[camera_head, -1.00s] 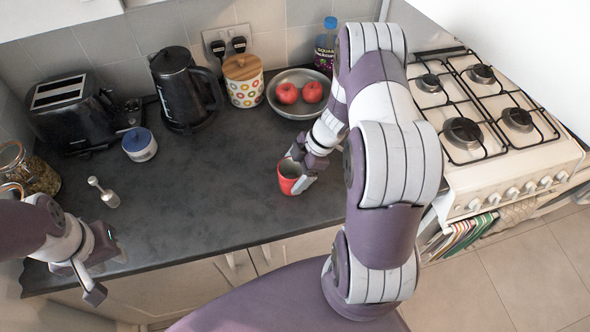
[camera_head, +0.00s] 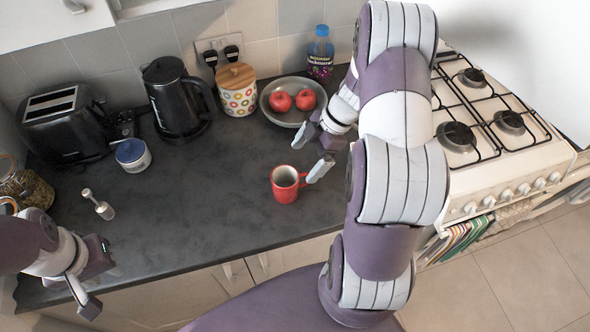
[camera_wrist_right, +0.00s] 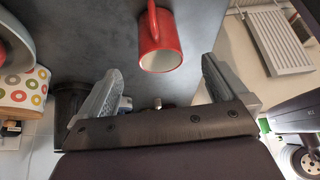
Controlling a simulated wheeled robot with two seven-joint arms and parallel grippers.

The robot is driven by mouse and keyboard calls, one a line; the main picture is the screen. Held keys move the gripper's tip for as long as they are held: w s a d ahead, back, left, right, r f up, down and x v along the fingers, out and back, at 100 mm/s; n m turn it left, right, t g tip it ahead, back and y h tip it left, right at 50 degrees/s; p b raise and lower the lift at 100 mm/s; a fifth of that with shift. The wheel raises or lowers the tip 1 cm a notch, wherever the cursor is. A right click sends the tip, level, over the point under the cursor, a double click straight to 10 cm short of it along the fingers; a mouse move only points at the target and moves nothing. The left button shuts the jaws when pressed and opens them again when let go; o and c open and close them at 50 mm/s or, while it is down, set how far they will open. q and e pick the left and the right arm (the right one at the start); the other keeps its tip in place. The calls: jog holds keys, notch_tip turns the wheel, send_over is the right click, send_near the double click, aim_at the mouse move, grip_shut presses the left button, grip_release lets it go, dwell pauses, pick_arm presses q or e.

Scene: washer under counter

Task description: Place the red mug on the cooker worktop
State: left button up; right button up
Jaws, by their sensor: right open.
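The red mug (camera_head: 284,188) stands upright on the dark counter, its handle toward the right. My right gripper (camera_head: 311,152) is open and empty just behind and to the right of the mug; one fingertip appears close to the handle. In the right wrist view the mug (camera_wrist_right: 160,42) lies beyond the two spread fingers of my right gripper (camera_wrist_right: 160,75), not between them. The white cooker worktop (camera_head: 545,138), with black grates and burners, is at the right, partly hidden by my right arm. My left gripper (camera_head: 97,288) is open and empty at the counter's front left edge.
A bowl (camera_head: 285,118) with red apples, a dotted jar (camera_head: 238,98), a kettle (camera_head: 175,98) and a toaster (camera_head: 62,125) line the back. The counter's middle is clear.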

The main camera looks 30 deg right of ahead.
jog(key=shift+w+v, duration=0.2)
jog(key=shift+v, duration=0.9)
jog(key=w+a+r+m+t+h, duration=0.4)
jog(key=w+r+m+t+h, duration=0.2)
jog(key=w+r+m, duration=0.25)
jog(key=s+a+f+m+g, duration=0.1)
jog(key=s+a+m+g, duration=0.2)
jog(key=s, duration=0.5)
jog(key=s+a+f+m+g, duration=0.1)
jog(key=s+a+m, duration=0.3)
jog(key=s, duration=0.4)
jog(key=shift+s+a+f+g, duration=0.2)
jog(key=shift+s+a+g, duration=0.15)
jog(key=shift+g, duration=0.55)
